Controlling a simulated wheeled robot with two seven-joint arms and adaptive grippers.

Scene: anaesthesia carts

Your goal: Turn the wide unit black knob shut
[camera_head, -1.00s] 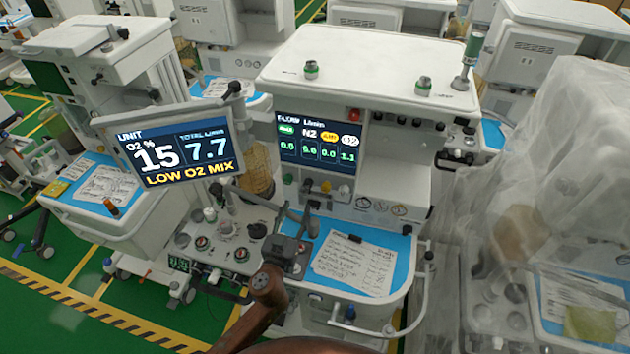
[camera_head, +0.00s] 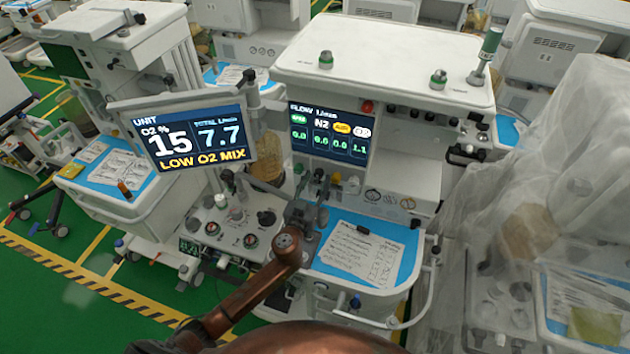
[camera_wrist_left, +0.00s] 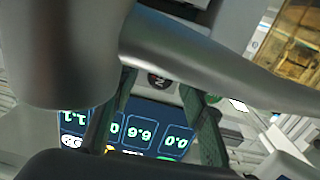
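The wide unit stands at centre with a white top (camera_head: 385,65) and a flow screen (camera_head: 330,131). Below the screen is a row of small knobs; the black knob (camera_head: 318,175) is second from the left, partly behind my gripper. My left gripper (camera_head: 309,196) is just in front of that row. In the left wrist view, the black round face of a knob with a light letter (camera_wrist_left: 158,81) sits between my two dark, parted fingertips (camera_wrist_left: 157,84). I cannot tell whether they touch it. My right gripper is out of view.
A tilted unit screen (camera_head: 195,137) reading "LOW O2 MIX" hangs close on the left. Yellow (camera_head: 336,178) and white (camera_head: 353,185) knobs stand right of the black one. A blue worktop (camera_head: 400,240) with a paper lies below. A plastic-draped unit (camera_head: 560,200) stands right.

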